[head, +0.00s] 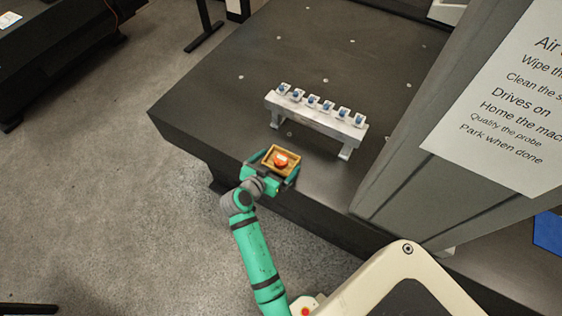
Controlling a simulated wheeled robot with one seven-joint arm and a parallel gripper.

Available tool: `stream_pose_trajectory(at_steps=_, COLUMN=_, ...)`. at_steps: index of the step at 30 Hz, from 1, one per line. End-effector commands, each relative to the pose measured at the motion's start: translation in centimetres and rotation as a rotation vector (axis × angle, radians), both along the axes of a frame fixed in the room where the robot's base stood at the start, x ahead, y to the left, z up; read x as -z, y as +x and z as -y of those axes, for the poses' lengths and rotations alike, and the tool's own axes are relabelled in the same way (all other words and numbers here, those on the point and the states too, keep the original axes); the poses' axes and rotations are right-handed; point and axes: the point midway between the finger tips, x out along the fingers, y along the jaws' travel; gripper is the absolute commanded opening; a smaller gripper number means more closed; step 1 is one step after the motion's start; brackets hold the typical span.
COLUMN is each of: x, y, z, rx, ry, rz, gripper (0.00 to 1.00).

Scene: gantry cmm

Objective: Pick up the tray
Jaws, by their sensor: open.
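The tray (294,161) is a small tan, wood-coloured tray near the front left edge of the dark table. A round red-orange object with a pale spot sits in it. The jaws are open. I cannot tell whether the fingers touch the tray or how high they are above the table. The gripper body hides part of the tray's near side.
A white rack (316,121) with several blue-and-white pieces stands just behind the tray. A large grey column (430,110) with a printed sign rises at the right. The table (215,105) is clear at the left and back, apart from small pale dots.

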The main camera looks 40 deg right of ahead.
Motion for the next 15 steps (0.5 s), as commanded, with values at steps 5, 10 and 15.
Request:
stream_pose_trajectory(at_steps=5, x=1.0, y=0.7, z=1.8, rx=0.002, ry=0.001, rz=-0.001, gripper=1.0)
stream_pose_trajectory(at_steps=10, x=1.3, y=0.9, z=2.2, rx=-0.001, ry=0.0, rz=0.0, gripper=1.0)
stream_pose_trajectory(at_steps=15, x=1.3, y=0.9, z=2.2, rx=-0.001, ry=0.0, rz=0.0, gripper=0.95)
